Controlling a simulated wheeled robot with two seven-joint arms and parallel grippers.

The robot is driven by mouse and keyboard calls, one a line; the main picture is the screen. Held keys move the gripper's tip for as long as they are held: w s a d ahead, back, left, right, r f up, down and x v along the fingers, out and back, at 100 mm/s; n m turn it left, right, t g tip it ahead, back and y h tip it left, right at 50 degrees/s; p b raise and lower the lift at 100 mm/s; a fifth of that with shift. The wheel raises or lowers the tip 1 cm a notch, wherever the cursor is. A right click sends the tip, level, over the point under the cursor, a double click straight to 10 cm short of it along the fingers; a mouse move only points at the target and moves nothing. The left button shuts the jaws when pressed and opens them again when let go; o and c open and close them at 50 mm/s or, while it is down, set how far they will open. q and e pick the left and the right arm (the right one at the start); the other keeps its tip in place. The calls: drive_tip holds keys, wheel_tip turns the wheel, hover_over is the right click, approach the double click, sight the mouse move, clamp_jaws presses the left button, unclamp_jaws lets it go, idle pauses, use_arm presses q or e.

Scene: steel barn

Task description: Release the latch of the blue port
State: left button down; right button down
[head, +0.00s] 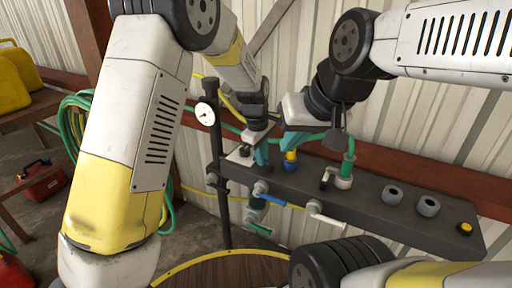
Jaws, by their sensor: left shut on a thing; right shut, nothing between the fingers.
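A small blue fitting with a yellow collar (291,157) stands on the dark panel, and I take it as the blue port. Its latch is too small to make out. A blue lever (270,201) sticks out at the panel's front edge.
The dark panel (380,222) also carries a green hose plug (348,152), grey sockets (428,206) and a yellow button (465,227). A white lever (325,219) juts from its front. A gauge (205,113) tops a post at left. Both arms crowd the space above.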

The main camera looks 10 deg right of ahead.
use_arm(q)
drive_tip(key=shift+s+n, duration=0.15)
drive_tip(key=shift+n, duration=0.65)
drive_tip(key=c, duration=1.7)
unclamp_jaws()
drive_tip(key=shift+a, duration=0.1)
drive_tip(key=shift+r, duration=0.1)
wheel_tip(320, 180, up, 8)
drive_tip(key=s, duration=0.1)
drive_tip(key=shift+s+a+f, duration=0.15)
drive_tip(key=shift+a+f, duration=0.1)
drive_tip(key=shift+a, duration=0.2)
